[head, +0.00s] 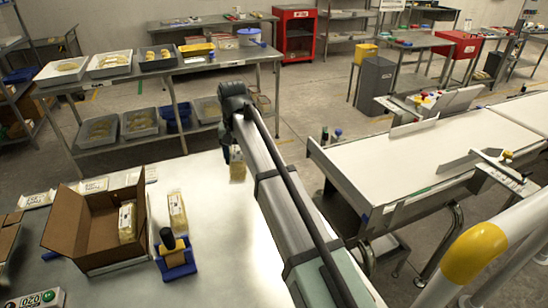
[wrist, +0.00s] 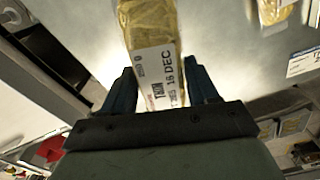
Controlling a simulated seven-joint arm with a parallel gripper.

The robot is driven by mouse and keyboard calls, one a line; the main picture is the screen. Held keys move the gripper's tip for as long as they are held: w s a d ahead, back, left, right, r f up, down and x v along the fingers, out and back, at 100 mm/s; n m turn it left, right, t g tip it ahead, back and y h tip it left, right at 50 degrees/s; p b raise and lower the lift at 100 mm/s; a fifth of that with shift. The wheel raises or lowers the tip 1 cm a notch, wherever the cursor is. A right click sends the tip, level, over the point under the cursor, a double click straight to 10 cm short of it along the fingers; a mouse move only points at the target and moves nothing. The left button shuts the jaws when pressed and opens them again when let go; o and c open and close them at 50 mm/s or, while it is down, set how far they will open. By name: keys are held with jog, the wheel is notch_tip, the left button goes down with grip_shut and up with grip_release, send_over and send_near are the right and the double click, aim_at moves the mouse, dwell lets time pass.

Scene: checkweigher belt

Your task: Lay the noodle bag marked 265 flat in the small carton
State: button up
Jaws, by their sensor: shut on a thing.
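My gripper (wrist: 163,82) is shut on a yellow noodle bag (wrist: 152,28), with one dark finger on each side of its white label. The label reads 16 DEC with other small print; I cannot make out 265 for sure. In the head view the held bag (head: 237,170) hangs below my wrist, over the right part of the pale table, with the fingers mostly hidden. An open brown carton (head: 82,236) stands at the left; a noodle bag (head: 127,222) stands inside against its right side. Another noodle bag (head: 178,212) is just right of the carton.
A blue tape dispenser (head: 176,262) with a dark handle sits in front of the loose bag. Another carton (head: 8,236) is cut off at the left edge. White labelled packs (head: 93,185) lie behind the carton. The table between the loose bag and my arm is clear. A white belt (head: 420,158) lies right.

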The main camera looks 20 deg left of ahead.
jog(key=s+a+r+n, duration=0.3)
jog(key=s+a+n, duration=0.1)
jog(key=s+a, duration=2.85)
jog(key=shift+w+f, duration=0.15)
jog(key=shift+f, duration=3.15)
jog(key=shift+w+f, duration=0.1)
jog(key=shift+f, duration=3.15)
jog(key=o, duration=1.3)
jog(key=shift+a, duration=0.1)
jog(key=shift+c, duration=1.4)
jog(key=shift+w+d, duration=0.15)
jog(key=shift+d, duration=0.05)
